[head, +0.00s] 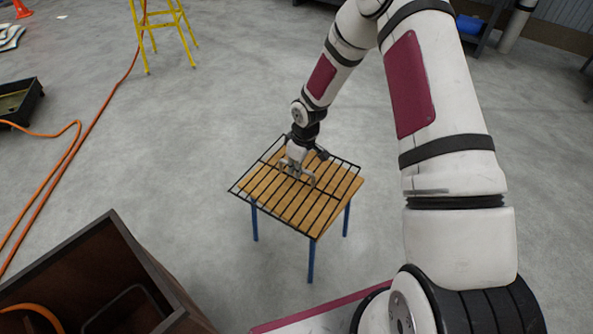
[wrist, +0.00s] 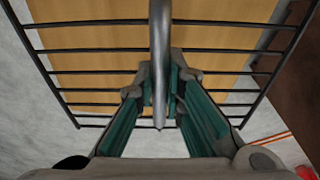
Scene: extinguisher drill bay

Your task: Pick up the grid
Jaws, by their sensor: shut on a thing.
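The grid (head: 262,209) is a black wire rack of parallel bars, lying flat over a small wooden table in the head view. It reaches past the tabletop at the left and back. In the wrist view the grid (wrist: 100,49) spans most of the picture, with a grey bar-like handle (wrist: 159,45) in the middle. My gripper (head: 297,172) points down at the grid's middle. In the wrist view its green-padded fingers (wrist: 160,85) are shut on this handle, one on each side. I cannot tell whether the grid touches the tabletop.
The table (head: 335,193) has blue legs and stands on open grey floor. A brown open box (head: 95,250) is at the front left. An orange hose (head: 75,150) runs along the left. A yellow ladder (head: 145,45) and a black tray (head: 38,97) stand farther back.

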